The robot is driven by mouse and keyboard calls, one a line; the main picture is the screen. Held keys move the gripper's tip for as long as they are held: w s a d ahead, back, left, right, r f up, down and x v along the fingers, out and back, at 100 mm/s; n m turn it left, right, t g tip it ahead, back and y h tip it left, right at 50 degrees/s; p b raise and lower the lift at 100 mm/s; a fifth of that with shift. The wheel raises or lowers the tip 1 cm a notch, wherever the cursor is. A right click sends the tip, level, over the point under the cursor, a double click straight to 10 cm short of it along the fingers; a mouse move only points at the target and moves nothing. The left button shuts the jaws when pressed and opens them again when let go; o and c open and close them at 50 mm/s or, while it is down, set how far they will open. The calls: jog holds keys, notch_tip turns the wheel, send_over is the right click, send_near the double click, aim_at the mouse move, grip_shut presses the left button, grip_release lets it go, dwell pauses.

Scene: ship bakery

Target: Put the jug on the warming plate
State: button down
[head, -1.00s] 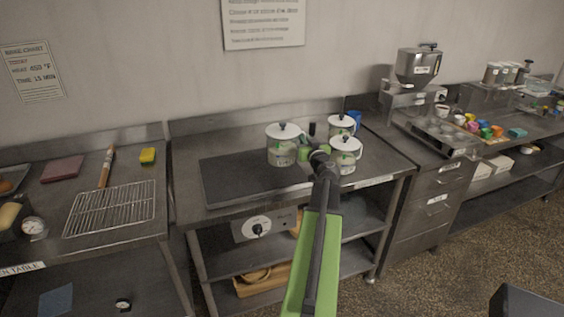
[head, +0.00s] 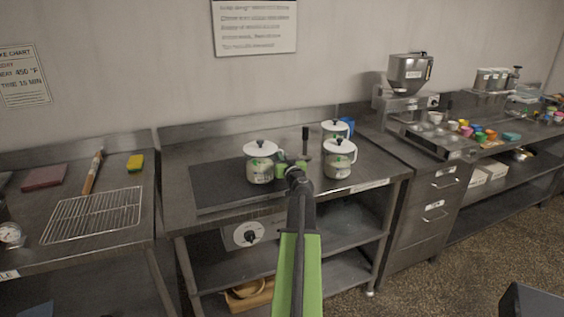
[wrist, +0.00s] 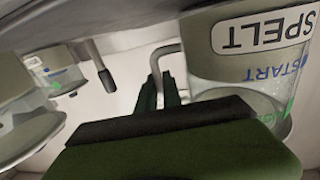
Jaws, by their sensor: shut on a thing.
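The jug (head: 260,168), clear with a white lid and black knob, appears over the right part of the dark warming plate (head: 220,195). I cannot tell whether its base touches the plate. My gripper (head: 284,170) is at the jug's right side, shut on its handle. In the wrist view, the gripper (wrist: 168,90) has its green fingers around the handle, and the jug (wrist: 235,75) shows upside down, labelled SPELT. Two similar lidded jugs stand right of the plate, one in front (head: 339,160) and one behind (head: 335,130).
A dark upright handle (head: 305,140) stands behind my gripper, and a blue item (head: 347,126) sits behind the jugs. A control knob (head: 249,235) is below the plate. A wire rack (head: 95,213) lies on the left table. The plate's left part is clear.

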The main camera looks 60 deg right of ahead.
jog(key=shift+f, duration=0.1)
jog(key=c, duration=1.5)
grip_release()
jog(key=shift+r, duration=0.35)
jog(key=v, duration=1.2)
jog(key=shift+f, duration=0.2)
